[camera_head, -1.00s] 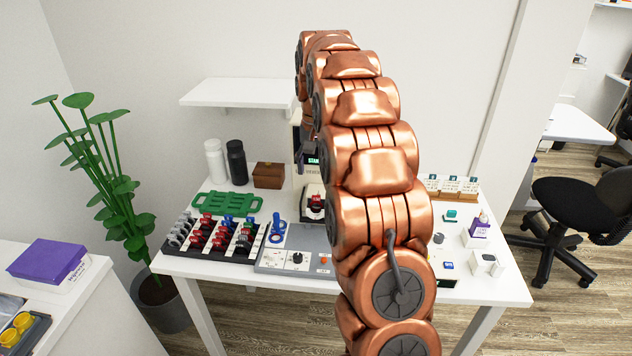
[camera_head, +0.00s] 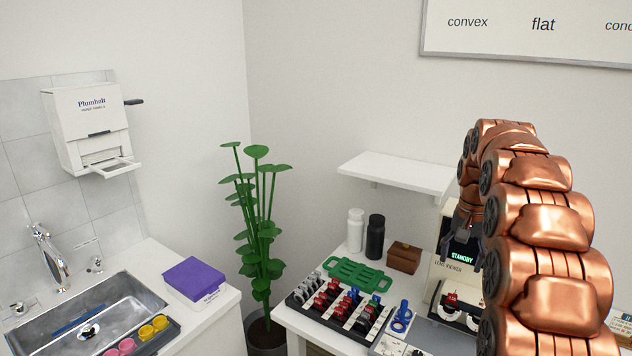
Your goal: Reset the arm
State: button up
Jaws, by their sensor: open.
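My copper-coloured arm (camera_head: 545,215) rises at the right of the head view and bends over at the top. My gripper (camera_head: 464,262) hangs down from its far end, dark-fingered and open, with nothing seen between its fingers. It is in front of the lens meter (camera_head: 441,272), whose small screen reads STANDBY. I cannot tell whether it touches the machine. My arm hides part of the machine and the right side of the table.
The white table (camera_head: 290,318) holds a rack of coloured parts (camera_head: 338,306), a green tray (camera_head: 358,275), a brown box (camera_head: 404,257), white (camera_head: 355,230) and black (camera_head: 375,237) bottles. A shelf (camera_head: 395,172) is above. A plant (camera_head: 262,235) and sink (camera_head: 85,315) are left.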

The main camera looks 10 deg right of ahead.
jog(key=s+a+r+n+g, duration=0.1)
jog(key=s+a+n, duration=0.3)
jog(key=s+a, duration=1.3)
jog(key=s+a+f+n, duration=0.1)
jog(key=s+a+f, duration=0.1)
jog(key=s, duration=0.5)
jog(key=s+a+f+n, duration=0.1)
jog(key=s+a+f, duration=0.1)
jog(key=s, duration=0.4)
jog(key=s+a+f+n, duration=0.2)
jog(key=s, duration=0.5)
jog(key=shift+s+a+f+g, duration=0.35)
jog(key=shift+g, duration=0.05)
